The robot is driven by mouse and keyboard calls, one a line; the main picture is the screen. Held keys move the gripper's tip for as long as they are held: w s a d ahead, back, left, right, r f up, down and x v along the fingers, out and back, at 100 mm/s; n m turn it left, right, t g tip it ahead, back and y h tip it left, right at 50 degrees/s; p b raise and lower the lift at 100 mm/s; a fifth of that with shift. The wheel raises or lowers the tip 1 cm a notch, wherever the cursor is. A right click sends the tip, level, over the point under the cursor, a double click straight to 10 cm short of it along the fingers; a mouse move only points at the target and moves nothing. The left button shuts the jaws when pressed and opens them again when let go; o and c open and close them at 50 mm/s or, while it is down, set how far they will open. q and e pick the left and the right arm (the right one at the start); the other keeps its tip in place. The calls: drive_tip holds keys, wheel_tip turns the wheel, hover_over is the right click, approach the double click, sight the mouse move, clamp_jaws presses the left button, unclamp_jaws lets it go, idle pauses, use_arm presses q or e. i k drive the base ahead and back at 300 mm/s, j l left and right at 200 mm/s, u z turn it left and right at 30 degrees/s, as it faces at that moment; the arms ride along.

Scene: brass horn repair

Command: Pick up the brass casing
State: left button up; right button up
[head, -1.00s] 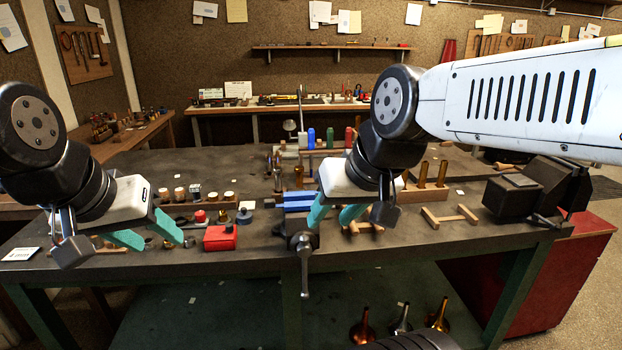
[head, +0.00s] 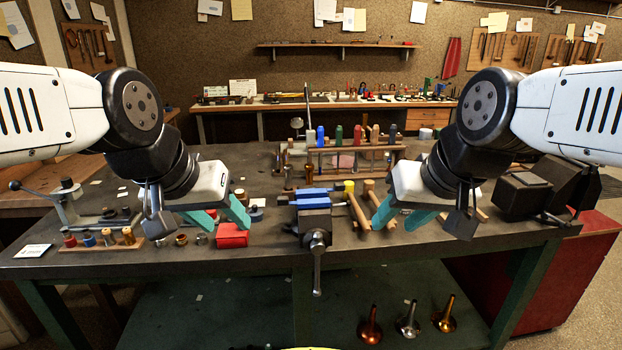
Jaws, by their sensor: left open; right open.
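My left gripper (head: 231,228) is open, with teal fingers pointing down over the bench by the red box (head: 232,236); nothing shows between them. My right gripper (head: 393,229) is open and empty, right of the blue-jawed vise (head: 313,222), near wooden pieces (head: 358,212). I cannot pick out the brass casing with certainty. The upright brass tubes on a wooden block, seen earlier, do not show now; my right gripper and arm cover part of that area. Small brass rings (head: 181,239) lie left of the red box.
The bench (head: 420,255) has free room along its front right. A wooden rack (head: 350,150) with coloured handles stands behind the vise. A dark machine (head: 525,190) is at the right. Spools (head: 108,238) stand at the left. Horn bells (head: 408,322) sit on the lower shelf.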

sight(309, 174)
drive_tip(key=i+l, duration=0.1)
drive_tip(key=l, duration=0.3)
drive_tip(key=i+l+z, duration=0.1)
drive_tip(key=l, duration=0.3)
drive_tip(key=i+l+z, duration=0.1)
drive_tip(key=l, duration=0.3)
drive_tip(key=i+l, duration=0.2)
drive_tip(key=l, duration=0.2)
